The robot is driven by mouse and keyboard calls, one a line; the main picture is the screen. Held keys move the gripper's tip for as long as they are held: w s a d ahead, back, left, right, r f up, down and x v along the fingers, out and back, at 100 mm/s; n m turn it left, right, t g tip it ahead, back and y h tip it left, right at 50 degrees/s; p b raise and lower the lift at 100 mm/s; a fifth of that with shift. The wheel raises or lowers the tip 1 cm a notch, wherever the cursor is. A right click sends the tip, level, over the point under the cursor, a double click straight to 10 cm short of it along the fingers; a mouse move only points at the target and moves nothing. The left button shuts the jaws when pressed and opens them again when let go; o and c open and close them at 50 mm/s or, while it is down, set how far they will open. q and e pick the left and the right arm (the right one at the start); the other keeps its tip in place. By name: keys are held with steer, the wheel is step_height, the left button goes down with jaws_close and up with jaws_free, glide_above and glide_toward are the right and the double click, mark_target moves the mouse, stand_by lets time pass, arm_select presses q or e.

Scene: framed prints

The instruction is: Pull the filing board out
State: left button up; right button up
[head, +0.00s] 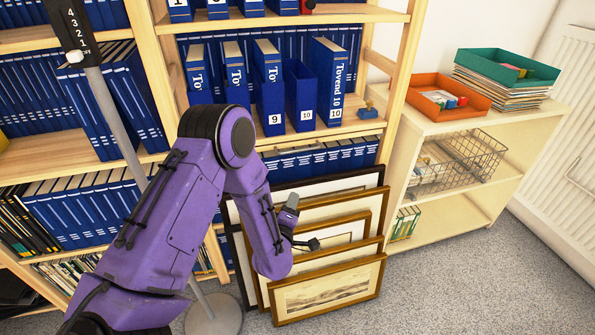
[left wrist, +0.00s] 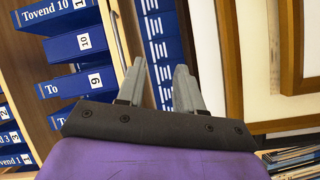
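Several framed prints lean upright in a row against the shelf; the front one (head: 330,290) has a gold frame and a landscape picture. I cannot tell which piece is the filing board; thin blue upright folders (head: 315,158) fill the low shelf behind the frames. My left gripper (head: 302,228) is just above and in front of the leaning frames, partly hidden by its purple wrist. In the left wrist view the left gripper (left wrist: 158,90) has its two grey fingers apart with nothing held between them. Frame edges (left wrist: 232,70) lie to its right. My right gripper is not in view.
A wooden bookcase post (head: 398,85) and numbered blue binders (head: 328,80) stand above the frames. A grey pole (head: 115,120) rises left. Carpet (head: 470,280) at front right is clear.

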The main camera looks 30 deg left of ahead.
arm_select(q)
steer(key=w+a+r+n+t+y, duration=0.1)
steer(key=w+a+r+n, duration=0.1)
steer(key=w, duration=0.4)
steer(key=w+a+r+n+t+y, duration=0.1)
steer(key=w+a+r+n, duration=0.1)
steer(key=w+a+r, duration=0.3)
steer(key=shift+w, duration=1.25)
jaws_close()
steer(key=shift+d, duration=0.1)
